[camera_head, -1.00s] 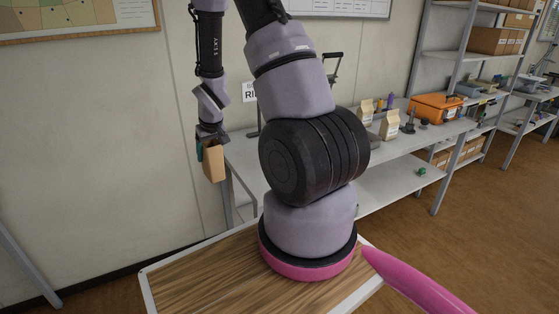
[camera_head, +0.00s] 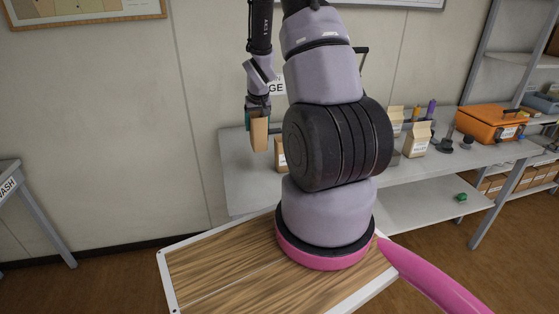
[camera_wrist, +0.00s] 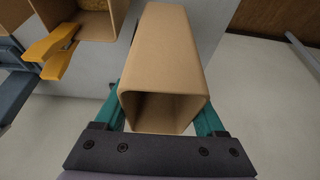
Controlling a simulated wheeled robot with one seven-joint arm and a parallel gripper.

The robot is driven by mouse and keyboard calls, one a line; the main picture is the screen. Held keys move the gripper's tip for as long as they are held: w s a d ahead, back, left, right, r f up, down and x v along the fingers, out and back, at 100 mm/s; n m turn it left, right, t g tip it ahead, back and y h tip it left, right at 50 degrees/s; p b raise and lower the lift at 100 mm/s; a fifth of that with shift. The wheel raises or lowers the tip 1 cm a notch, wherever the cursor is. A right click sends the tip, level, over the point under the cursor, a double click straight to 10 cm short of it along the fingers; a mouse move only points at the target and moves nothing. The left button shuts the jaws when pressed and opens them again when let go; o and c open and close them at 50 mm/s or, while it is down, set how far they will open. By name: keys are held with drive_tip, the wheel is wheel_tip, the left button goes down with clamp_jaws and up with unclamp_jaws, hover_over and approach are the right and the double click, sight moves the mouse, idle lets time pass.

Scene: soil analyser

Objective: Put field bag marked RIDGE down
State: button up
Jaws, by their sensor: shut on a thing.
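My gripper (camera_head: 258,113) is shut on a brown paper field bag (camera_head: 259,134), which hangs upright in front of the wall, above the left end of the grey bench (camera_head: 240,180). In the wrist view the bag (camera_wrist: 168,50) sits between the teal fingers of my gripper (camera_wrist: 162,118), with its open mouth toward the camera. No marking on the held bag is readable. A sign on the wall (camera_head: 277,88) shows only "GE"; my arm covers the rest.
Another brown bag (camera_head: 281,154) stands on the bench, partly behind my arm; the wrist view shows an open bag (camera_wrist: 85,22) beside a yellow clip (camera_wrist: 50,52). More bags (camera_head: 417,138) and an orange case (camera_head: 490,124) stand farther right. The bench's left end looks clear.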

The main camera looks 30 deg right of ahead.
sight(259, 147)
drive_tip(key=f, duration=0.5)
drive_tip(key=shift+d+f, duration=0.1)
drive_tip(key=shift+d, duration=0.2)
drive_tip(key=shift+f, duration=2.05)
drive_tip(key=shift+f, duration=0.1)
drive_tip(key=o, duration=1.2)
drive_tip(key=shift+a, duration=0.1)
